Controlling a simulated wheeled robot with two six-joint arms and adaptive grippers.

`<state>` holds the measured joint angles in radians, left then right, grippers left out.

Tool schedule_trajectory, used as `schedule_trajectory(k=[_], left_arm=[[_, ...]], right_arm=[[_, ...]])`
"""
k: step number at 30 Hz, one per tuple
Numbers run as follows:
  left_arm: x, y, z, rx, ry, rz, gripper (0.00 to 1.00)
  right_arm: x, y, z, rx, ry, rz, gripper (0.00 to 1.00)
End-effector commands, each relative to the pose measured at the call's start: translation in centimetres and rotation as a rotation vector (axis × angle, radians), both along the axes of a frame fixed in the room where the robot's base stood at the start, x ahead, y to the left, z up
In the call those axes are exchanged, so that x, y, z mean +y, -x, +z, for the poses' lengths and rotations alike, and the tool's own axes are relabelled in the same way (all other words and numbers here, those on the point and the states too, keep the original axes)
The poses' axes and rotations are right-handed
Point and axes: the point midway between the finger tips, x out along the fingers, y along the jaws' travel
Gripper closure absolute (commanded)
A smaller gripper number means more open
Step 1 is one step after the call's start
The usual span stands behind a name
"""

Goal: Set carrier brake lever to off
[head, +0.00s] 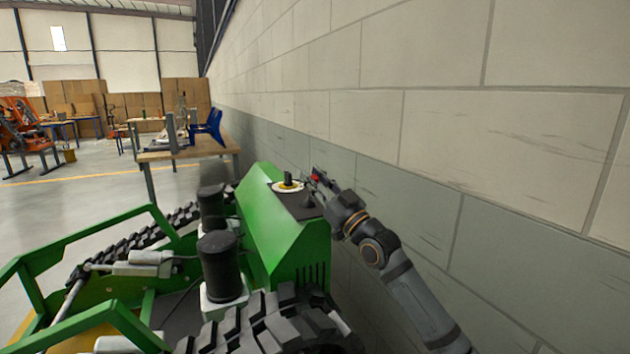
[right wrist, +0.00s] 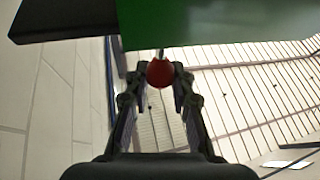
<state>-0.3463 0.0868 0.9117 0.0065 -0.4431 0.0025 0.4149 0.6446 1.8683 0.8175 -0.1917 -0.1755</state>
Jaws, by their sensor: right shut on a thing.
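The green tracked carrier (head: 265,225) stands beside a block wall, with a sloped green housing and a dark top panel. The brake lever shows as a small red ball knob (right wrist: 160,74) on a thin metal stem in the right wrist view. The red knob also shows at the far right edge of the panel in the head view (head: 315,177). My right gripper (head: 319,180) reaches it from the wall side. Its two fingers are shut on the red knob, one on each side. The lever's base is hidden in the head view. My left gripper is not in view.
A black knob on a pale yellow-ringed disc (head: 288,185) sits on the panel near the lever. The block wall (head: 450,150) is close to my right arm. Open floor lies to the left.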

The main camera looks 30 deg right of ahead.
Motion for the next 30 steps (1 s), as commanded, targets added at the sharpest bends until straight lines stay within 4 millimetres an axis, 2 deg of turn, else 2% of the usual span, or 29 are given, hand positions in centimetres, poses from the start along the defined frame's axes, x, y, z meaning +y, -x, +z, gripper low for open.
schedule_trajectory(k=[1,6,16,20,27,30], left_arm=[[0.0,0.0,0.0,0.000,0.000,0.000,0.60],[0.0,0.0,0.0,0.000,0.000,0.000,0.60],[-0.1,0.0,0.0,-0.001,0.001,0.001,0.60],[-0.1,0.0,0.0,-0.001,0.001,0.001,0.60],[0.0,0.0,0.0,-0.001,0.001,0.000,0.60],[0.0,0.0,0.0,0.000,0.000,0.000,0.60]], right_arm=[[0.0,0.0,-0.1,0.003,0.000,0.000,0.76],[0.0,0.0,-0.1,0.002,0.000,0.000,0.53],[0.0,0.0,0.3,-0.001,0.001,0.000,0.53],[0.0,0.1,2.5,-0.005,0.001,0.001,0.53],[0.0,0.1,7.7,-0.004,-0.001,0.000,0.53],[0.0,0.0,9.1,-0.001,-0.002,0.000,0.53]])
